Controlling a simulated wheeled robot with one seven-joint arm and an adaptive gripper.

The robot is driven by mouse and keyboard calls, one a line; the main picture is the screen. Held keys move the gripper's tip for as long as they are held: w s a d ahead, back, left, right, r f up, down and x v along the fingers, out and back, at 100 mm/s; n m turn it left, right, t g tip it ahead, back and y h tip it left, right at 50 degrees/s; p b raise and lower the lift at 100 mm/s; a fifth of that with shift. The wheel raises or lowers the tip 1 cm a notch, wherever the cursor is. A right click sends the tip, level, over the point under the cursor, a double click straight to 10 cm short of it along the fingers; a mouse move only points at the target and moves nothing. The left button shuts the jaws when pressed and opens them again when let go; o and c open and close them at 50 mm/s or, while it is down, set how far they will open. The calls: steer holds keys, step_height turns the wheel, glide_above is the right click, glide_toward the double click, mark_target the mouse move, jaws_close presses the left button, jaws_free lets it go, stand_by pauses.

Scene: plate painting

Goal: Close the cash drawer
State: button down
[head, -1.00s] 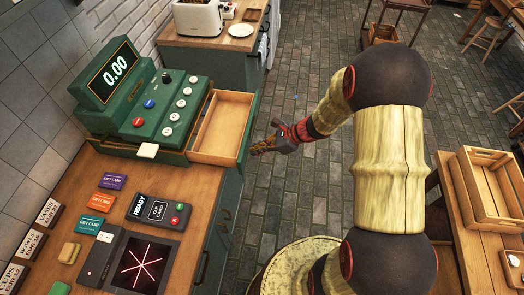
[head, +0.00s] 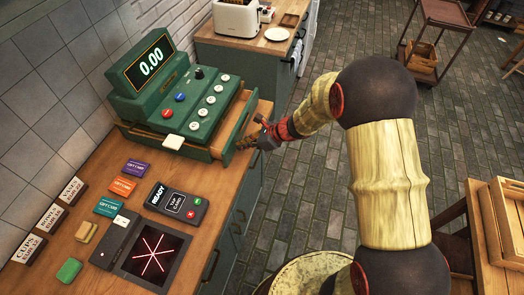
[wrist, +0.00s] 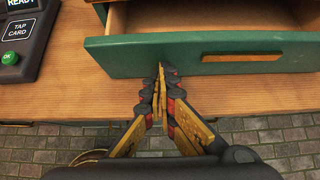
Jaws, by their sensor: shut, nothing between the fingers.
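The green cash register (head: 178,108) stands on the wooden counter with its screen at 0.00. Its cash drawer (head: 247,118) is partly out, a narrow strip of the wooden inside showing. In the wrist view the drawer's green front (wrist: 125,57) with its wooden handle (wrist: 255,57) spans the top, and a bare part of the inside shows behind it. My gripper (head: 249,141) is shut and empty at the drawer front. Its fingertips (wrist: 161,72) meet at the front panel, left of the handle; they look to be touching it.
A card reader (head: 177,202), several gift cards (head: 123,186) and a dark scanner plate (head: 155,251) lie on the counter nearer me. A toaster (head: 236,17) stands on the far counter. The brick floor (head: 300,195) right of the counter is clear.

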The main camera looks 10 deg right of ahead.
mark_target(234, 140)
steer(key=w+a, duration=0.1)
steer(key=a, duration=0.2)
steer(key=w+a, duration=0.1)
steer(key=shift+w+a, duration=0.2)
steer(key=shift+w, duration=0.1)
steer(key=shift+w+a, duration=0.1)
steer(key=shift+r, duration=0.1)
